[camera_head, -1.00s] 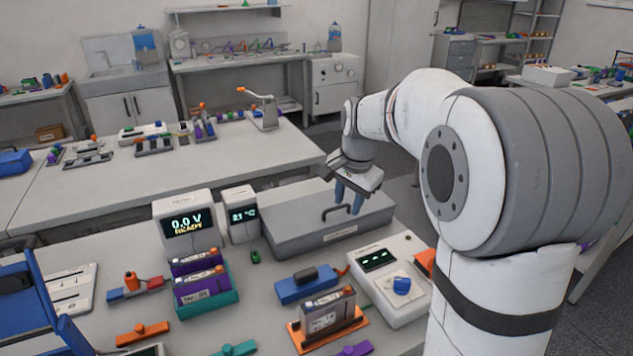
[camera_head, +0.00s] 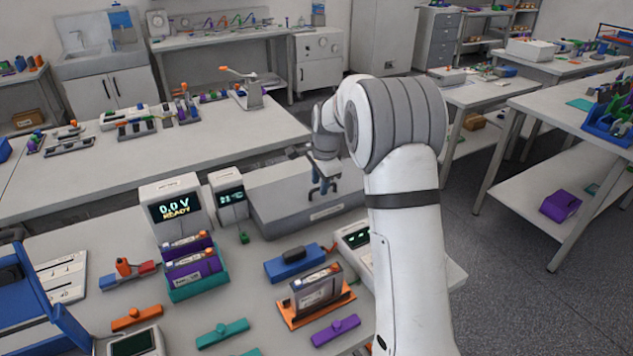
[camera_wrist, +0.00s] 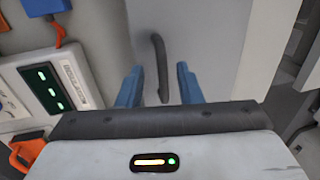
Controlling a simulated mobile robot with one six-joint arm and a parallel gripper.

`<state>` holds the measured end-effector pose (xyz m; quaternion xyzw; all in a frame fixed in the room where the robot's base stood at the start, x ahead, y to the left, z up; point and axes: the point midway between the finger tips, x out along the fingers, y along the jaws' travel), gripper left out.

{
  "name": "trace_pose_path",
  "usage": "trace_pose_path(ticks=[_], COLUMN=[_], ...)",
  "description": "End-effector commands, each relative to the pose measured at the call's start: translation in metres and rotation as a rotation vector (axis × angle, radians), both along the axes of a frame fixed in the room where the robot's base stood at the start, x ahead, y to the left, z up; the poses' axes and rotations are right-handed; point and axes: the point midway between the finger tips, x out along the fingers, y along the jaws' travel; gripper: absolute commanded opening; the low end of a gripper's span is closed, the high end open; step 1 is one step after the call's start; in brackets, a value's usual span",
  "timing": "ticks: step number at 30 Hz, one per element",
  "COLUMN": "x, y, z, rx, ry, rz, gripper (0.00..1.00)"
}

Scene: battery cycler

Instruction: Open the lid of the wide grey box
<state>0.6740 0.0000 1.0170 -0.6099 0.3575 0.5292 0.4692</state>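The wide grey box (camera_head: 290,217) stands at the back right of the near bench, with a pale label on its front. In the wrist view its grey lid (camera_wrist: 215,45) fills the middle, with a dark bar handle (camera_wrist: 160,65) on it. My gripper (camera_head: 325,187) is over the box, pointing down. In the wrist view its two blue fingers (camera_wrist: 159,88) are apart, one on each side of the handle, with gaps showing. The lid looks down in the head view; I cannot tell if it is slightly raised. My arm hides the box's right end.
Left of the box stand a small display unit (camera_head: 229,197) and a larger voltage display (camera_head: 175,210). In front are a blue block (camera_head: 290,265), an orange-based holder (camera_head: 318,298) and a white device with a green screen (camera_head: 356,238). Floor is open on the right.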

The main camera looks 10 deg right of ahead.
Motion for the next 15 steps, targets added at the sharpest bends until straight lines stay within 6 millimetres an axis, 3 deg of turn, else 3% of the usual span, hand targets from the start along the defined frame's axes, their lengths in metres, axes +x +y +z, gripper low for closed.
trace_pose_path(ticks=[10,15], x=[0.0010,0.0010], y=[-0.0001,-0.0004], z=[-0.0046,-0.0045], rx=[-0.001,0.000], ry=[-0.001,-0.001], rz=[0.000,-0.001], gripper=[0.32,0.18])
